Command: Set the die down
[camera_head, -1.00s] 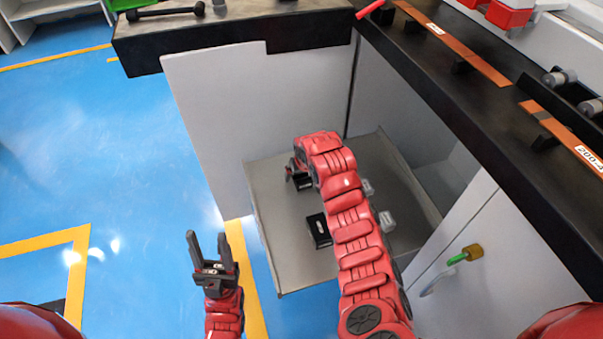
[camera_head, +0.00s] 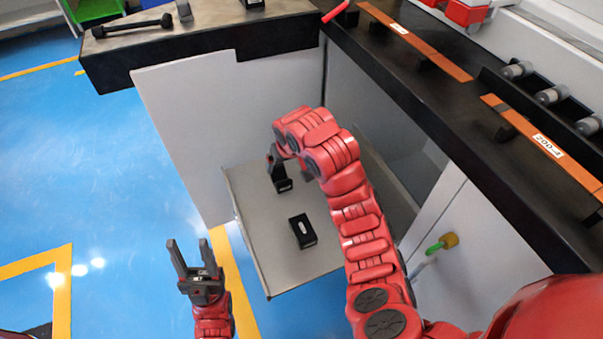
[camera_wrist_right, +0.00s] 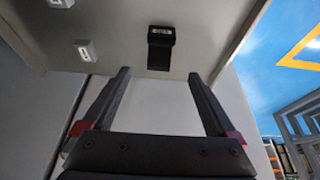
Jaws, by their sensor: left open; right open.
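A black die (camera_head: 281,183) with a light label stands on the grey shelf (camera_head: 262,258), towards its back left. It also shows in the right wrist view (camera_wrist_right: 161,38), ahead of and apart from the fingertips. My right gripper (camera_head: 272,157) is just above this die in the head view, mostly hidden by its own wrist. In the right wrist view my right gripper (camera_wrist_right: 158,76) is open with nothing between its fingers. A second black die (camera_head: 302,231) lies on the shelf nearer the front. My left gripper (camera_head: 187,246) is open and empty above the floor at the left.
Two grey blocks (camera_wrist_right: 85,50) are on the shelf in the right wrist view; my arm hides them in the head view. A light panel (camera_head: 215,125) bounds the shelf at the back left. A black bench (camera_head: 430,100) with copper bars (camera_head: 415,40) runs along the right.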

